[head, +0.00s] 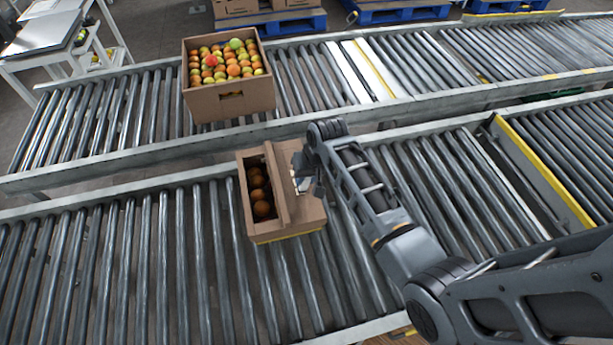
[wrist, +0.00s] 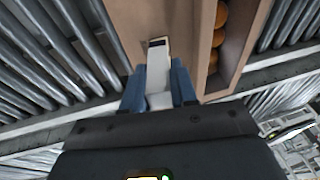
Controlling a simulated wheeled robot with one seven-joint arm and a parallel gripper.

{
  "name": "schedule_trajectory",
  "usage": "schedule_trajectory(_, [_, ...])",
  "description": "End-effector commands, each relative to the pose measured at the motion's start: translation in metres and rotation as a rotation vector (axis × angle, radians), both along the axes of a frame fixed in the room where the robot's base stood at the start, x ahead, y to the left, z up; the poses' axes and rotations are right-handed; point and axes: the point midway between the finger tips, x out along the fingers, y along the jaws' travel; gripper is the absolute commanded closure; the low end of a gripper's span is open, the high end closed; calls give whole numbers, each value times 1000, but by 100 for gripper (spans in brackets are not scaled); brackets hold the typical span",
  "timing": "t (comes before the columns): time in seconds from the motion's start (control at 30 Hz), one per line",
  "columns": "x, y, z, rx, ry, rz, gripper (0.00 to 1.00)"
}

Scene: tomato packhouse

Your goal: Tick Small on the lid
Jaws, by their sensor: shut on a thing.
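A cardboard box (head: 282,236) sits on the near roller conveyor. Its left part is open and shows orange-red tomatoes (head: 258,190). A brown flap (head: 274,180) stands along the middle, and a flat brown lid panel (head: 308,212) covers the right part. The lid panel also shows in the wrist view (wrist: 132,18). My gripper (head: 301,184), with blue fingers in the wrist view (wrist: 160,88), is shut on a slim white marker-like thing (wrist: 158,65). Its dark far end is over the lid panel; I cannot tell whether it touches. No word or tick box is readable.
A larger open box (head: 230,103) full of red, orange and green tomatoes stands on the far conveyor (head: 110,112). A yellow-edged bar (head: 545,172) crosses the near conveyor at the right. The near rollers (head: 110,270) left of the box are clear.

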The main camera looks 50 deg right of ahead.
Motion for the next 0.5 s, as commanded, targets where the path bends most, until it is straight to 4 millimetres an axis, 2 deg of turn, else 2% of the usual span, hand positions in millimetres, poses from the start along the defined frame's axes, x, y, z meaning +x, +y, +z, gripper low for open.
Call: schedule_trajectory(0.5, [9, 2, 0, 0, 0, 0, 100])
